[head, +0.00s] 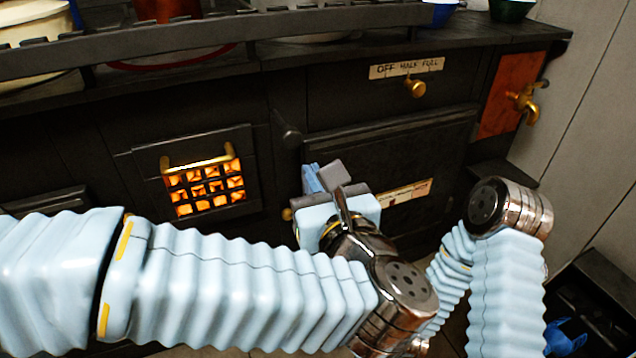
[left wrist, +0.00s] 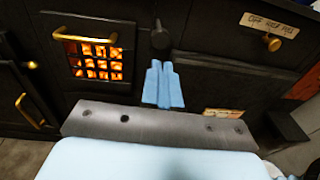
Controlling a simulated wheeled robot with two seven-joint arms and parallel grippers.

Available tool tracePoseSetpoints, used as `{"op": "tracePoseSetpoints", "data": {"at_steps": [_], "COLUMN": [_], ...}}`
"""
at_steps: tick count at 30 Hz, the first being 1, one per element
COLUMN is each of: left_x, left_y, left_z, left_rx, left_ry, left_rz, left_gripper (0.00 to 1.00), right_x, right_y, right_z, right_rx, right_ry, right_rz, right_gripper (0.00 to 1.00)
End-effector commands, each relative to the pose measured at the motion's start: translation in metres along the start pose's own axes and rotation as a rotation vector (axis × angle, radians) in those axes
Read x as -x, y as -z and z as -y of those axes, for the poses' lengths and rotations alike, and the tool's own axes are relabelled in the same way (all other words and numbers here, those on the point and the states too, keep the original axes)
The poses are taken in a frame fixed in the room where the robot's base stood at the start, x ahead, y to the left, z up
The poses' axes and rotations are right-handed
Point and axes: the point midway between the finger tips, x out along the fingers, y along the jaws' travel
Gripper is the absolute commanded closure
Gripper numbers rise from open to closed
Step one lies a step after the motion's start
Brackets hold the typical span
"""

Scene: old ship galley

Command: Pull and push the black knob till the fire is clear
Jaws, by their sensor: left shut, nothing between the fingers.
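The black knob (head: 287,133) sticks out of the dark stove front, just right of the fire grate. It also shows in the left wrist view (left wrist: 160,39), straight beyond my fingertips. The fire (head: 205,186) glows orange behind a barred grate with a brass handle; dark patches show in the glow. It shows at the upper left of the left wrist view (left wrist: 96,62). My left gripper (head: 325,176) is shut and empty, below and slightly right of the knob in the head view. In the left wrist view its blue fingers (left wrist: 163,84) lie together, apart from the knob. My right gripper is not visible.
A brass knob (head: 415,88) sits under an "OFF HALF FULL" label, and a brass tap (head: 526,101) is on the copper panel at right. A rail (head: 230,31) runs along the stove top before the pots. My right arm bends at the lower right.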

Motion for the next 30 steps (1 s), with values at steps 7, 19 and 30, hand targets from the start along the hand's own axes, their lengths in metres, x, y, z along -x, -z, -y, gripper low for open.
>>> {"op": "tracePoseSetpoints", "data": {"at_steps": [7,19,30], "left_x": [-0.054,-0.092,-0.097], "left_y": [-0.001,0.0,0.003], "left_z": [-0.001,0.0,-0.001], "left_rx": [-0.001,-0.001,0.0], "left_ry": [-0.003,-0.001,-0.002], "left_rz": [-0.003,-0.001,-0.001], "left_gripper": [1.0,1.0,1.0], "right_x": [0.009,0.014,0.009], "right_y": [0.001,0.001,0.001], "right_z": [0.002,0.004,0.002], "right_rx": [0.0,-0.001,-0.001], "right_ry": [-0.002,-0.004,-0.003], "right_rz": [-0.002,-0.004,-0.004], "right_gripper": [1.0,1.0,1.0]}}
